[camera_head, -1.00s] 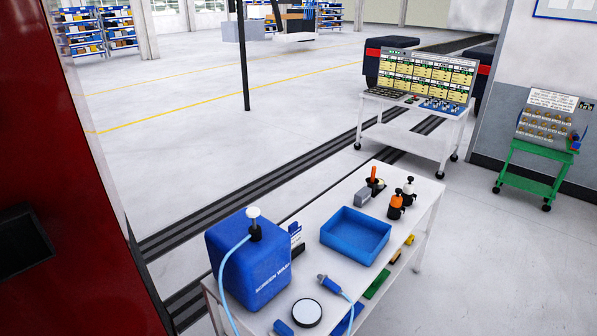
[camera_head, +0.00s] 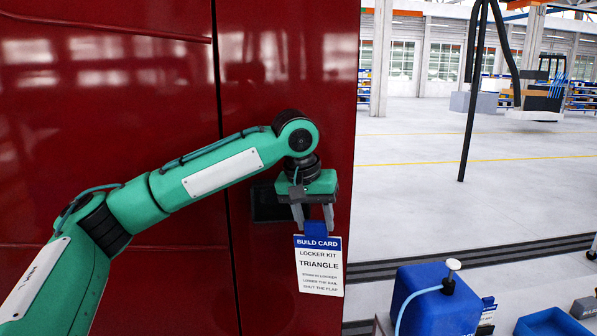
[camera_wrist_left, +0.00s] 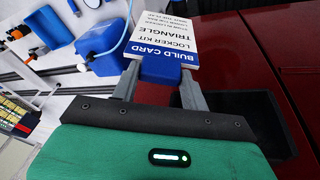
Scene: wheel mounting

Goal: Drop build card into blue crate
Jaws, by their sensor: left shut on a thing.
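The build card (camera_head: 319,268) is a white sheet with a blue header and a blue tab on top; it reads "LOCKER KIT TRIANGLE". My left gripper (camera_head: 314,218) is shut on the tab, and the card hangs upright below it, in front of the red panel. The left wrist view also shows the card (camera_wrist_left: 165,38) between the fingers (camera_wrist_left: 160,72). The blue crate (camera_head: 552,322) is at the lower right in the head view, cut off by the bottom edge. The card is well to its left and not over it. My right gripper is not in view.
A large red vehicle body (camera_head: 120,120) with a dark recess fills the left, close behind my arm. A blue jug (camera_head: 435,300) with a white-topped pump stands between the card and the crate. Open grey floor (camera_head: 440,200) lies beyond.

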